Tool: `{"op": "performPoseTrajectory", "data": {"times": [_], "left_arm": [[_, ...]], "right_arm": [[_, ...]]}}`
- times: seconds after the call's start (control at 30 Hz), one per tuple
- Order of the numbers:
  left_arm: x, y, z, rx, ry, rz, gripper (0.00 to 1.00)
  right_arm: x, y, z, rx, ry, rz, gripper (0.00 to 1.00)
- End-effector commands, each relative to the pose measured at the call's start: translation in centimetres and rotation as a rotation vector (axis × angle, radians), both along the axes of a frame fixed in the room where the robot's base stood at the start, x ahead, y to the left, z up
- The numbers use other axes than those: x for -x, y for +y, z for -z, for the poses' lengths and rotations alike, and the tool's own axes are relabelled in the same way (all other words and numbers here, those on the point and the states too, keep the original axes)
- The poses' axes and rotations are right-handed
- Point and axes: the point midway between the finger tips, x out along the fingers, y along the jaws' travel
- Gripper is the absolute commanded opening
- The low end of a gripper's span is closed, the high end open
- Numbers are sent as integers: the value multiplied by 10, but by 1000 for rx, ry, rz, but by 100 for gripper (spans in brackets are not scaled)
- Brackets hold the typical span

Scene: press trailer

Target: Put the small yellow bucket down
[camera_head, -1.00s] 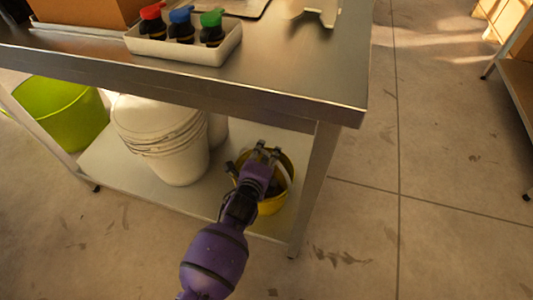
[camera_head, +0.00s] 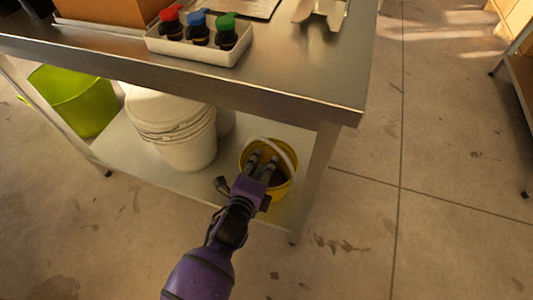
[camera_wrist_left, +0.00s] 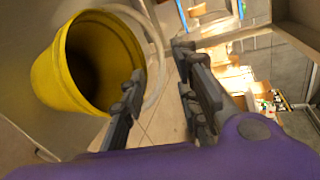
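The small yellow bucket (camera_head: 284,189) stands upright on the lower shelf (camera_head: 150,160) of the metal table, close to its right front leg. Its pale handle (camera_head: 289,152) is raised over the opening. My left gripper (camera_head: 263,162) is at the bucket's near side, its fingers overlapping the opening in the head view. In the left wrist view the bucket (camera_wrist_left: 48,75) is at the left, and the gripper (camera_wrist_left: 160,62) is open with a clear gap between its fingers. The handle curves behind that gap; the fingers are not closed on it. My right gripper is not in view.
White stacked buckets (camera_head: 180,135) stand left of the yellow one, and a green bucket (camera_head: 82,103) is further left. The tabletop edge (camera_head: 200,85) overhangs the shelf. A tray (camera_head: 200,52) of bottles is on top. The floor (camera_head: 365,225) at right is clear.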

Motion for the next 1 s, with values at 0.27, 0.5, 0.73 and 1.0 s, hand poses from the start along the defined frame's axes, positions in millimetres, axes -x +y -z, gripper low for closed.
{"op": "performPoseTrajectory", "data": {"times": [0.27, 0.5, 0.73, 1.0], "left_arm": [[9, 3, -3, 0, 0, 0, 29], [37, 18, 16, 83, 76, -54, 29], [186, 90, 82, 543, 431, -420, 29], [378, 161, 95, 1081, 715, -1023, 29]], "right_arm": [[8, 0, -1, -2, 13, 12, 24], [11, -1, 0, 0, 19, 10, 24], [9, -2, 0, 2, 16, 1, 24], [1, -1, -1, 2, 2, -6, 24]]}}
